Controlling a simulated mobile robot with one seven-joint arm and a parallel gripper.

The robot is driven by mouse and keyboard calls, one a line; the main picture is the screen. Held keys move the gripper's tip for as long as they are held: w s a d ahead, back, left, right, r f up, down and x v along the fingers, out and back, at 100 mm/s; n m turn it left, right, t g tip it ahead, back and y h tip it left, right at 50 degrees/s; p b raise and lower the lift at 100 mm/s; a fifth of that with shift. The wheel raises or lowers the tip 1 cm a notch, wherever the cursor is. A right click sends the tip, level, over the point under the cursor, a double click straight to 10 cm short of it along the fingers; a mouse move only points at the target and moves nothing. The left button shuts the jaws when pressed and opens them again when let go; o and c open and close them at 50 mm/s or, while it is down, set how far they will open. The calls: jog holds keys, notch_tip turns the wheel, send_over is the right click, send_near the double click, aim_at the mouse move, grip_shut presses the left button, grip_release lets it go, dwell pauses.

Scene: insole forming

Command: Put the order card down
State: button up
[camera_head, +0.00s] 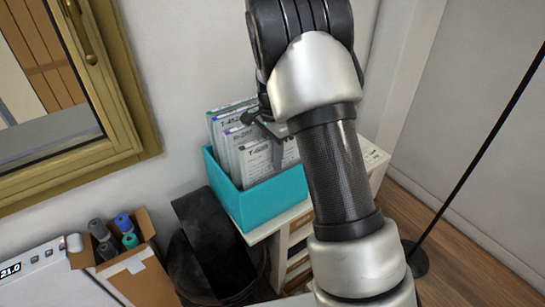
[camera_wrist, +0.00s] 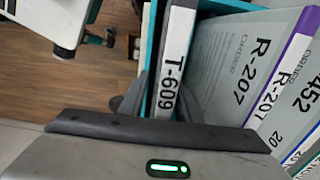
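A white card marked T-609 (camera_wrist: 172,65) stands at the front of a row of cards in a teal box (camera_head: 262,203). It also shows in the head view (camera_head: 262,160). My gripper (camera_wrist: 160,105) is at the edge of this card, with a dark finger on each side of it. In the head view my gripper (camera_head: 264,125) reaches in over the front cards from the right. The finger tips are partly hidden, so contact with the card cannot be told.
A grey card marked R-207 (camera_wrist: 245,65) stands beside T-609, with further cards behind. The teal box sits on a pale wooden stand (camera_head: 285,245) against the wall. A black bin (camera_head: 210,250) and a cardboard box of bottles (camera_head: 140,278) are to the left.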

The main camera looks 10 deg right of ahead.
notch_tip(320, 180, up, 12)
jog(key=shift+f, duration=0.2)
jog(key=s+r+n+t, duration=0.2)
jog(key=s+r+n, duration=0.35)
jog(key=s, duration=0.45)
jog(key=s+r+n+t, duration=0.2)
jog(key=s+r+n, duration=0.2)
jog(key=s+r, duration=0.45)
jog(key=s+f+n+t, duration=0.1)
jog(key=s+f+n, duration=0.2)
jog(key=s, duration=0.7)
jog(key=shift+s+n+t, duration=0.15)
jog(key=shift+n+t, duration=0.15)
jog(key=shift+n, duration=0.15)
jog(key=shift+s+d, duration=0.1)
jog(key=shift+d, duration=0.05)
